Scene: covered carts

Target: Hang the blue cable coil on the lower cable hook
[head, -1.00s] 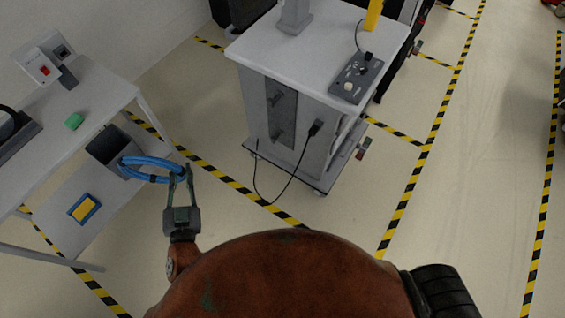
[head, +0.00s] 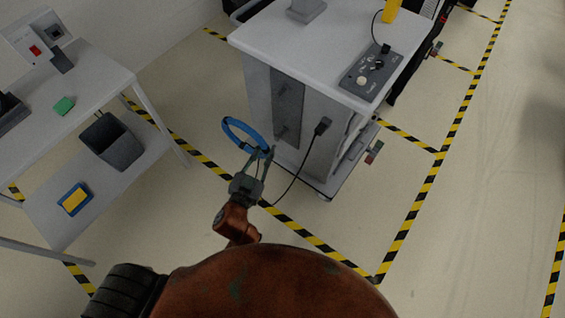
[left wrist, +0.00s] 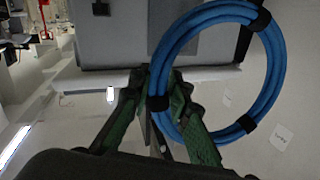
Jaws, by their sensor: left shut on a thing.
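The blue cable coil (head: 229,128) is a ring with black ties, held at its edge by my left gripper (head: 262,153), which is shut on it. In the left wrist view the coil (left wrist: 276,68) stands as an open loop to the right of my left gripper's fingertips (left wrist: 160,92). The lower cable hook (head: 282,131) is a small grey peg on the dark side panel of the white-topped cart, just right of the coil. An upper hook (head: 282,91) is above it. The coil appears apart from the hooks. My right gripper is out of view.
The cart (head: 262,45) carries a control box (head: 369,74), and a black cable (head: 299,175) hangs down its side. At left, a table (head: 103,77) has a lower shelf with a dark bin (head: 112,143) and a blue-yellow item (head: 75,199). Floor between is clear.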

